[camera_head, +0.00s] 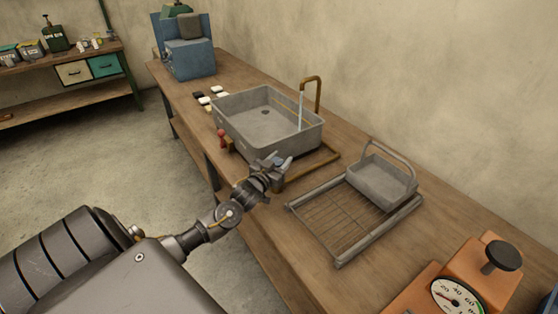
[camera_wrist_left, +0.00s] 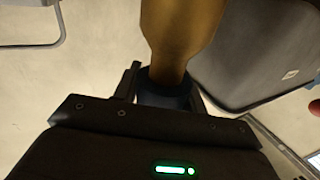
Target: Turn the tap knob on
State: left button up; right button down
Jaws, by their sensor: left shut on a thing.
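The grey sink (camera_head: 265,112) stands on the wooden bench, with a curved brass tap (camera_head: 318,92) at its back right. A pale thin streak, which looks like running water, drops from the spout. My left gripper (camera_head: 278,163) is at the sink's front right corner. In the left wrist view, its fingers are shut on a dark blue knob (camera_wrist_left: 165,90) at the end of a brass pipe (camera_wrist_left: 183,35). The fingers mostly hide this knob in the head view. A red knob (camera_head: 222,137) sits at the sink's front left, apart from the gripper. My right gripper is out of view.
A wire rack (camera_head: 345,222) with a grey basket (camera_head: 380,180) lies right of the sink. An orange dial scale (camera_head: 470,275) stands at the near right. Small black and white blocks (camera_head: 207,98) and a blue machine (camera_head: 188,58) are beyond the sink.

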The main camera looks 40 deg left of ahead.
pick_arm(q)
jog(key=m+h, duration=0.2)
jog(key=h, duration=0.2)
jog(key=shift+d+m+b, duration=0.1)
jog(key=shift+m+b, duration=0.2)
jog(key=shift+m, duration=0.1)
jog(key=h, duration=0.1)
jog(key=m+h, duration=0.1)
jog(key=h, duration=0.1)
jog(key=shift+d+f+m+b, duration=0.15)
jog(key=shift+m+b, duration=0.15)
jog(key=shift+b, duration=0.1)
jog(key=m+h, duration=0.1)
jog(key=m+g+h+b, duration=0.2)
jog(key=h, duration=0.1)
jog(key=shift+s+d, duration=0.1)
jog(key=shift+d, duration=0.15)
jog(key=shift+s+d+m+g+h+b, duration=0.15)
jog(key=shift+m+g+h+b, duration=0.5)
jog(key=shift+h+b, duration=0.35)
jog(key=shift+r, duration=0.2)
jog(key=o, duration=1)
jog(key=shift+c, duration=0.2)
